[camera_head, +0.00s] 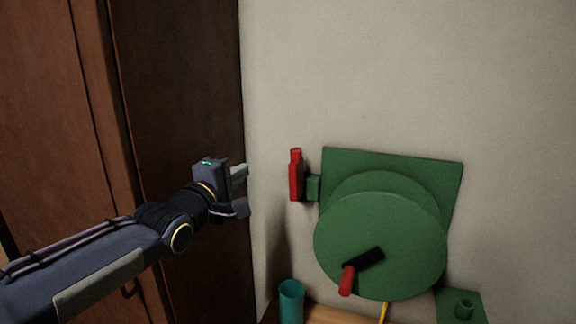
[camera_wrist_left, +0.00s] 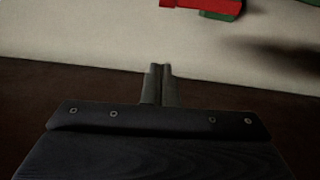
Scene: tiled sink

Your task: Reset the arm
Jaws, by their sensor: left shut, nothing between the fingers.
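My left gripper (camera_head: 243,190) reaches in from the left in the head view, in front of the dark brown panel and the edge of the pale wall. In the left wrist view its fingers (camera_wrist_left: 161,72) are together with nothing between them. It is apart from the red handle (camera_head: 296,176), which stands to its right on the green device. The red handle also shows at the top of the left wrist view (camera_wrist_left: 205,5). My right gripper is in neither view.
A green wall device has a large round disc (camera_head: 385,225) with a black and red crank (camera_head: 364,258). A teal cup (camera_head: 291,301) stands on a wooden surface (camera_head: 335,315) below. A small green block (camera_head: 462,305) is at lower right. Brown wooden panels (camera_head: 180,90) rise at left.

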